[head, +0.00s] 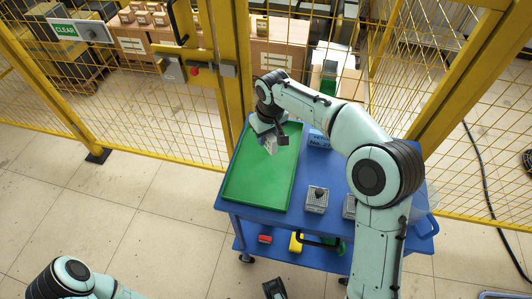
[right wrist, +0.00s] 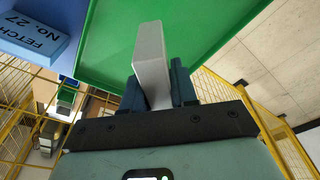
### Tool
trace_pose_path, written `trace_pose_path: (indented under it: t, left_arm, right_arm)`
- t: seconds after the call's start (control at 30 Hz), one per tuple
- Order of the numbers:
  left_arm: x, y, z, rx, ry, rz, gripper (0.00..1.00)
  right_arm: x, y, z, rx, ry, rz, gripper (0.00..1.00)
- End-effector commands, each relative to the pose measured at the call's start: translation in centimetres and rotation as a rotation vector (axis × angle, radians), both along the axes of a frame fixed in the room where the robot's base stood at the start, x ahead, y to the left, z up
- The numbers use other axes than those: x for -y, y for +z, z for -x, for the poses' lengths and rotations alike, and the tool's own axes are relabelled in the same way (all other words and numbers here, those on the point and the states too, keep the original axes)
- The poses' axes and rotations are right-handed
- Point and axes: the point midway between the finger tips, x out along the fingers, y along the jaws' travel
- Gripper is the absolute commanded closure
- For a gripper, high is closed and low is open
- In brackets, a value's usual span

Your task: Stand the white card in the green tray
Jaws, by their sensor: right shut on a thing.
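The white card (right wrist: 150,55) is held between the fingers of my right gripper (right wrist: 157,88), which is shut on it. The green tray, with a low rim, also shows behind the card in the right wrist view (right wrist: 103,40). I cannot tell whether the card touches the tray floor. A dark part at the bottom edge of the head view may be my left gripper (head: 275,289); its fingers are not clear.
The tray lies on a blue cart (head: 270,219). A blue box with lettering (head: 319,140) stands right of the tray. A grey block with a dark top (head: 316,199) and another partly hidden one sit nearer. Yellow mesh fencing (head: 150,120) rises behind. The tray's near part is empty.

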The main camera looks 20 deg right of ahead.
Motion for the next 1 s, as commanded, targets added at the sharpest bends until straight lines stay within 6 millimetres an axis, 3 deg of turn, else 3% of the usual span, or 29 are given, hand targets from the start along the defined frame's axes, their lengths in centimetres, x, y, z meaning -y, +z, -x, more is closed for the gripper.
trace_pose_path:
  t: [0.1, 0.37, 0.6, 0.97, 1.0]
  left_arm:
    - [0.0, -0.3, -0.1, 0.005, 0.001, -0.001, 1.0]
    - [0.0, -0.5, -0.2, 0.009, 0.001, -0.001, 1.0]
    - [0.0, -0.9, -0.4, 0.016, 0.003, -0.002, 1.0]
    - [0.0, -1.0, -0.4, 0.018, 0.004, -0.003, 1.0]
    - [0.0, -1.0, -0.5, 0.019, 0.004, -0.003, 1.0]
  right_arm:
    - [0.0, -2.3, 0.0, 0.0, 0.0, -0.001, 1.0]
    - [0.0, -4.2, 0.0, 0.0, 0.001, 0.0, 1.0]
    - [0.0, -7.6, 0.0, 0.0, -0.001, -0.001, 1.0]
    - [0.0, -7.9, 0.0, 0.002, 0.0, 0.0, 1.0]
    - [0.0, -8.0, 0.0, 0.001, 0.0, 0.0, 0.69]
